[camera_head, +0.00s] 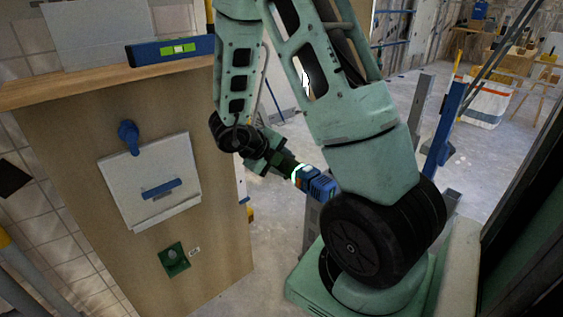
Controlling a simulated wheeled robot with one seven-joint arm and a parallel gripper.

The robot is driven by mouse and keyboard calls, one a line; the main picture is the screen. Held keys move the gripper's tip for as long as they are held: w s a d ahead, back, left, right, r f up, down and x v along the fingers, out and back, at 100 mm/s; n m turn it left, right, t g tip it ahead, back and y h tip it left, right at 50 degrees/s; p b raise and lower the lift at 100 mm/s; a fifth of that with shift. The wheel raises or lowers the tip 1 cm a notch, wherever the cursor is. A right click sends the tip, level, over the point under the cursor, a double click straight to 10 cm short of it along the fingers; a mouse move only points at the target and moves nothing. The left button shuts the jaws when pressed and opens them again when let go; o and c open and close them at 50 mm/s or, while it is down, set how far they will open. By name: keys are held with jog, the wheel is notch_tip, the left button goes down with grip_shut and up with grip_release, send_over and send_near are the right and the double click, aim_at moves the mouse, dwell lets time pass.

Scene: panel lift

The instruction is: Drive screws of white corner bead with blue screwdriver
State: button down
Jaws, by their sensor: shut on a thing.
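My gripper (284,164) is at the end of my arm, in the middle of the picture, to the right of the wooden panel. It is shut on a blue screwdriver (320,187), which points to the lower right, away from the panel. The screwdriver has a pale ring and a small red patch. Its tip is hard to make out. A narrow white upright strip (241,180) shows at the panel's right edge; I cannot tell whether it is the white corner bead. No screws can be made out.
The wooden panel (215,220) carries a white plate (165,150) with a blue bar (161,189), a blue knob (128,134) and a green fitting (173,261). A blue level (165,52) lies on its top ledge. Concrete floor shows open at the back right.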

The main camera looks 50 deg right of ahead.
notch_tip(320, 180, up, 7)
jog(key=p, duration=0.5)
jog(key=shift+s+r+p, duration=0.15)
jog(key=shift+p, duration=0.15)
jog(key=shift+w+d+p, duration=0.15)
jog(key=shift+w+d, duration=0.1)
jog(key=shift+w, duration=0.7)
jog(key=shift+w+d+p, duration=0.15)
jog(key=shift+w+d, duration=0.05)
jog(key=shift+w, duration=0.7)
jog(key=shift+w+d+r+p, duration=0.15)
jog(key=shift+w+p, duration=0.25)
jog(key=shift+w, duration=0.2)
jog(key=shift+w+d+f+p, duration=0.1)
jog(key=shift+w+p, duration=0.25)
jog(key=shift+w, duration=0.2)
dwell(1.6)
